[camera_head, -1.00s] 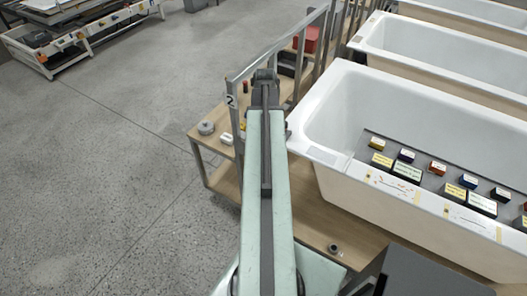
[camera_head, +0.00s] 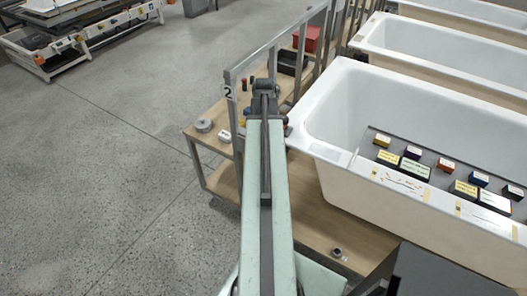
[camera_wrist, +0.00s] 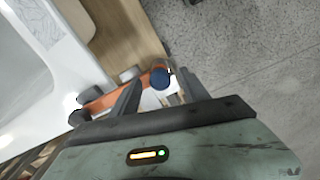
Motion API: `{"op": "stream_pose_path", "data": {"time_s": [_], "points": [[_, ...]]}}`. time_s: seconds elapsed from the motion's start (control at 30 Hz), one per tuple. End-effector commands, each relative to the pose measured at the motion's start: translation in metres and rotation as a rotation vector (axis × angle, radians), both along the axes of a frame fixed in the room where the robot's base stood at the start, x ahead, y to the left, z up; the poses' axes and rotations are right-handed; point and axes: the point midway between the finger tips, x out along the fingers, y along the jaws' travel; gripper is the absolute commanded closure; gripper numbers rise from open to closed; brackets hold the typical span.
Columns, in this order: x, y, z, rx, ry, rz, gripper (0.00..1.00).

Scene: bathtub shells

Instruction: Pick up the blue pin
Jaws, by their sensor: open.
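A round dark blue thing, which looks like the blue pin (camera_wrist: 160,78), shows in the wrist view between the two dark fingers of my gripper (camera_wrist: 158,80). The fingers stand apart with the blue top between their tips in the picture. I cannot tell how far below the tips it is or whether they touch it. In the head view my arm ends over the wooden bench beside the tub, and a small bluish patch (camera_head: 247,111) shows left of the arm's end. The gripper's fingers are hidden there.
A white bathtub (camera_head: 335,110) stands right of my arm, with coloured boxes on a board across it. A metal frame marked 2 (camera_head: 230,93) rises close by my arm. An orange bar (camera_wrist: 103,101) lies near the blue thing. Open floor (camera_head: 110,170) is at left.

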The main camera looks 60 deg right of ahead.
Motion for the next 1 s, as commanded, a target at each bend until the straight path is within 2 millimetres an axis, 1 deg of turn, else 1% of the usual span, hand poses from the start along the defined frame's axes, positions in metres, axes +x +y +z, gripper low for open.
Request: {"op": "stream_pose_path", "data": {"time_s": [0.07, 0.1, 0.17, 0.2, 0.27, 0.3, 0.53, 0.67, 0.77, 0.87, 1.0], "points": [[0.000, 0.000, 0.002, 0.000, 0.000, 0.000, 0.46], [0.000, 0.000, 0.002, 0.000, 0.000, 0.000, 0.52], [0.000, 0.000, 0.002, 0.000, 0.000, 0.000, 0.69], [0.000, 0.000, 0.002, 0.000, 0.000, 0.001, 0.80], [0.000, 0.000, 0.002, 0.000, 0.000, 0.001, 0.96], [0.000, 0.000, 0.002, 0.000, 0.000, 0.001, 1.00], [0.001, 0.001, 0.002, 0.000, 0.000, 0.002, 1.00], [0.001, 0.001, 0.009, 0.000, 0.000, 0.002, 1.00], [0.001, 0.001, 0.023, 0.000, 0.000, 0.002, 1.00], [0.001, 0.001, 0.042, 0.000, 0.000, 0.002, 1.00], [0.001, 0.001, 0.074, 0.000, 0.000, 0.002, 1.00]]}}
